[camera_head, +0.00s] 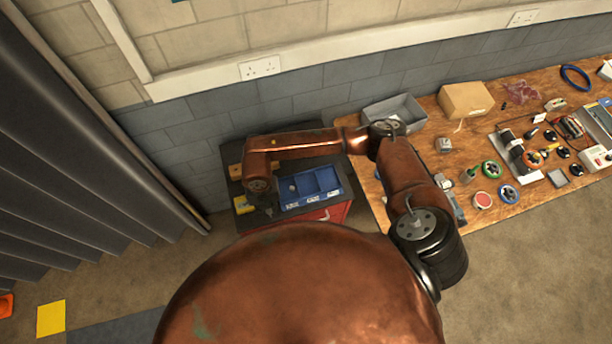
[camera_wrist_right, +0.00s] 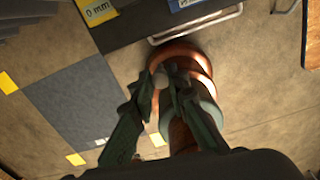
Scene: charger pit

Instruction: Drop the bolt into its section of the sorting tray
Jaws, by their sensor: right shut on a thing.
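The blue sorting tray (camera_head: 322,198) lies on a dark-topped cabinet, with labels along its front edge and divided sections. A small grey thing (camera_head: 293,188) shows in its left part; I cannot tell what it is. My right gripper (camera_head: 268,212) hangs at the left of the tray, pointing down. In the right wrist view its fingers (camera_wrist_right: 166,78) are closed on a small grey rounded piece (camera_wrist_right: 160,79), which looks like the bolt. The bolt is not clear in the head view. Only a sliver of the tray (camera_wrist_right: 183,4) shows at the wrist view's top edge. My left gripper is not in view.
A yellow block (camera_head: 243,205) sits left of my gripper on the cabinet (camera_head: 338,212), which has a red front. The wooden bench (camera_head: 535,204) at right holds a grey bin (camera_head: 407,107), a cardboard box (camera_head: 466,99) and many small parts. Open floor lies in front.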

